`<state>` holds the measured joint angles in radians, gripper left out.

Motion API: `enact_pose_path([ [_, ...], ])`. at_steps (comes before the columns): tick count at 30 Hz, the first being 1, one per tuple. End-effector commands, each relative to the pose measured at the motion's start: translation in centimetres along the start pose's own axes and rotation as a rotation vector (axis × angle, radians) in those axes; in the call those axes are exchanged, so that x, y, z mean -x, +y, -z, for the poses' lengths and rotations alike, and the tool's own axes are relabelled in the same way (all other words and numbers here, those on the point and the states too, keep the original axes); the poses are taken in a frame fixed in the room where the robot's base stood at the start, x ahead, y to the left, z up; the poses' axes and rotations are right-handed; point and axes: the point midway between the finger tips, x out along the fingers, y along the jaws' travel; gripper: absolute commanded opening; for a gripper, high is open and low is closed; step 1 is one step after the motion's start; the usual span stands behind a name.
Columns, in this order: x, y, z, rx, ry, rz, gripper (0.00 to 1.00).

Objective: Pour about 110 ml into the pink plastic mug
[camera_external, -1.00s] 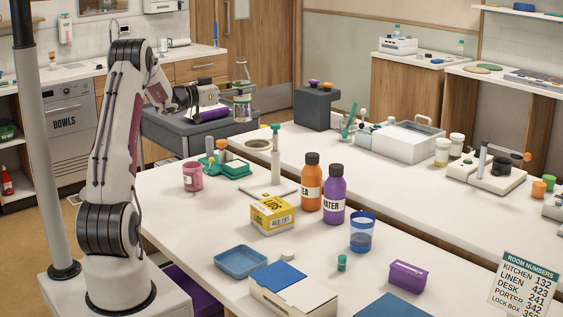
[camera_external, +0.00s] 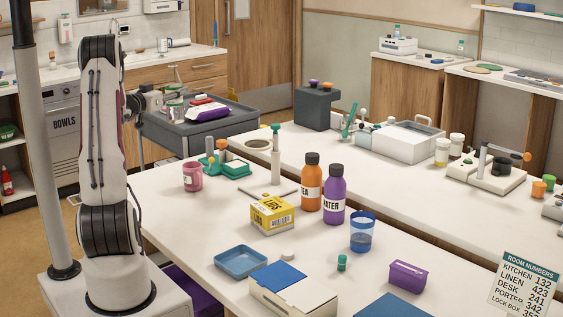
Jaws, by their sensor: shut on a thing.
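The pink plastic mug (camera_external: 192,178) stands upright near the left edge of the white table, with a pale label on its side. My gripper (camera_external: 162,101) is at the left, above the grey cart and mostly hidden behind my arm. It is shut on a clear glass vessel (camera_external: 176,106), which shows small beside it; some greenish colour shows in the glass. The vessel is behind and above the mug, well apart from it. Its fill level and exact tilt are too small to tell. I cannot see inside the mug.
The grey cart (camera_external: 222,126) carries a purple item (camera_external: 208,112) with red and white on it. Beside the mug are a green-based holder (camera_external: 236,169) and a stand (camera_external: 275,165). Orange (camera_external: 311,180) and purple (camera_external: 334,195) bottles and a yellow box (camera_external: 272,215) stand farther right.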

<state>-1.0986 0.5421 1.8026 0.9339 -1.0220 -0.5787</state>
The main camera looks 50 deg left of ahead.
Motion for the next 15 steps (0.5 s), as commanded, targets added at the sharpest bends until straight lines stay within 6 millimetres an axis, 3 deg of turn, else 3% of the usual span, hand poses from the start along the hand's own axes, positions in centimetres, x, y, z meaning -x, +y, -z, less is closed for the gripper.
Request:
enact_pose_path([
  [9, 2.6, -3.6, -0.5, 0.001, -0.002, 0.088, 0.11],
  [15, 3.0, -4.2, -1.9, 0.003, -0.005, 0.104, 0.11],
])
